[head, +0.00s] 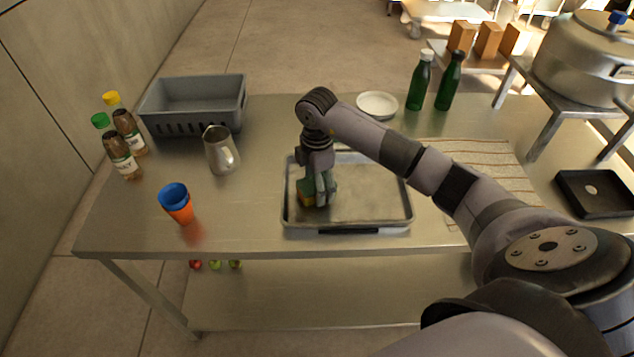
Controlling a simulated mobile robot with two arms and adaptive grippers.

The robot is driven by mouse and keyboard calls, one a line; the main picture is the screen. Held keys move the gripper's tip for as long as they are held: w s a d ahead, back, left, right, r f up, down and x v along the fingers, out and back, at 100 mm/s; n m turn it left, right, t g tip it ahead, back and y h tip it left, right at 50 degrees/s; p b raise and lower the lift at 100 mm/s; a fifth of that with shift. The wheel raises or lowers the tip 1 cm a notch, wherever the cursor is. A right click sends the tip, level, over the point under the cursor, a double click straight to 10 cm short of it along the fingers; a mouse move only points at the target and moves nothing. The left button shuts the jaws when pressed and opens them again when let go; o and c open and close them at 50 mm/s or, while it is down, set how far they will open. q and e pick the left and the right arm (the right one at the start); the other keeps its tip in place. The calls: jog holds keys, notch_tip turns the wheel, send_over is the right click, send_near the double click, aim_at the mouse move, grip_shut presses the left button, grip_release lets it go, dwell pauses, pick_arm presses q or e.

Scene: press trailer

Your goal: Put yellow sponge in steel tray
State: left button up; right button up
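The steel tray (375,205) lies on the front middle of the metal table. The yellow sponge (306,196), with a green side, is at the left part of the tray, low over or on its floor; I cannot tell which. My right gripper (321,198) points down into the tray, with its fingers at the sponge and partly covering it. Whether the fingers grip the sponge or are slightly apart from it is not clear. My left gripper is out of view.
A grey crate (193,127), a metal pitcher (221,152), stacked cups (178,205) and two sauce bottles (117,150) stand left. A white plate (377,103) and green bottles (419,82) are behind. A striped cloth (470,155) lies right.

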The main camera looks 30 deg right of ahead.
notch_tip(320, 180, up, 12)
jog(key=b, duration=0.2)
jog(key=shift+r, duration=0.15)
dwell(0.5)
